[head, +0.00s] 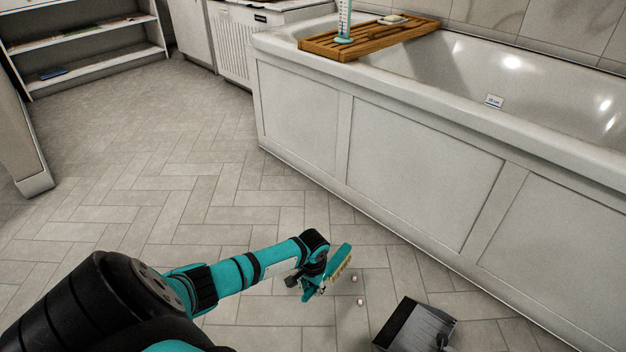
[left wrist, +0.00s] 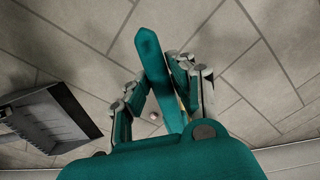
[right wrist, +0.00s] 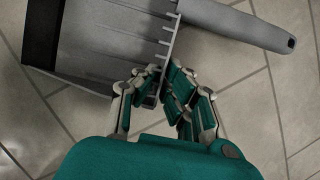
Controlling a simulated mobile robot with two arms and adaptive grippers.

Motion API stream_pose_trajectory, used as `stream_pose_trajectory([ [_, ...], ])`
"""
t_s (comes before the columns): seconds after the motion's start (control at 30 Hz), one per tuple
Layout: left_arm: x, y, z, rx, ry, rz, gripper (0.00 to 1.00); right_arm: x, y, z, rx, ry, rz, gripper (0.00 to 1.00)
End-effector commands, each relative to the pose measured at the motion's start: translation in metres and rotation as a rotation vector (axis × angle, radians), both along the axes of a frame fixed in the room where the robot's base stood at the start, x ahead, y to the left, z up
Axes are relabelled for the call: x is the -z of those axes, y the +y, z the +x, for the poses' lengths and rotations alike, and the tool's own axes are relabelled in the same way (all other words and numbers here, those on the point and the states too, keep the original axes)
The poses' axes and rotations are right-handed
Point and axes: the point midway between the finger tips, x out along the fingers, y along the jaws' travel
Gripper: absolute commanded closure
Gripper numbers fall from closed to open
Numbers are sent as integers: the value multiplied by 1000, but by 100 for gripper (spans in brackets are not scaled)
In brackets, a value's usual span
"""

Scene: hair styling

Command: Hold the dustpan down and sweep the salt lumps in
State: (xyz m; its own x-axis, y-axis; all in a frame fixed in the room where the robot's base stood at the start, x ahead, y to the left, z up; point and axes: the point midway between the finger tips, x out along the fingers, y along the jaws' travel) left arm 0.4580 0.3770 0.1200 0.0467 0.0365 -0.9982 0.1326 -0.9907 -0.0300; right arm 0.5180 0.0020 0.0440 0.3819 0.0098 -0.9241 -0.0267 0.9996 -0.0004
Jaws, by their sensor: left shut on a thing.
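My left gripper (head: 312,275) is shut on the teal brush (head: 340,262), whose pale bristles show; the brush also shows between the fingers in the left wrist view (left wrist: 152,58). One small pale salt lump (head: 357,279) and another lump (head: 360,302) lie on the floor to the right of the brush. The grey dustpan (head: 408,322) lies on the floor to their lower right. In the right wrist view, my right gripper (right wrist: 165,82) is at the toothed edge of the dustpan (right wrist: 105,42), its fingertips close together; whether they pinch the edge is unclear.
The white bathtub panel (head: 420,170) runs along the right side, behind the dustpan. A wooden tray (head: 370,40) lies across the tub. A white shelf unit (head: 90,45) stands at the back left. The tiled floor (head: 150,190) on the left is clear.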

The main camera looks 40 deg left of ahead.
Motion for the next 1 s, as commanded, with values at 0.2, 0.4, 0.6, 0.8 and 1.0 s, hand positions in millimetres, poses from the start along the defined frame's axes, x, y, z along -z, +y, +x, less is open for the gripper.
stream_pose_trajectory([
  [0.2,41,-13,0,0,3,-3,100,-1,0,0,0,-1,1,100],
  [0.4,51,-45,0,6,-2,-4,100,0,0,0,0,-1,1,100],
  [0.6,51,-85,-2,6,0,-4,100,0,0,0,0,-1,1,100],
  [0.8,50,-125,-3,4,-1,-5,100,0,0,0,0,-1,1,100],
  [1.0,50,-166,-4,6,-1,-5,100,0,0,0,0,-1,1,100],
])
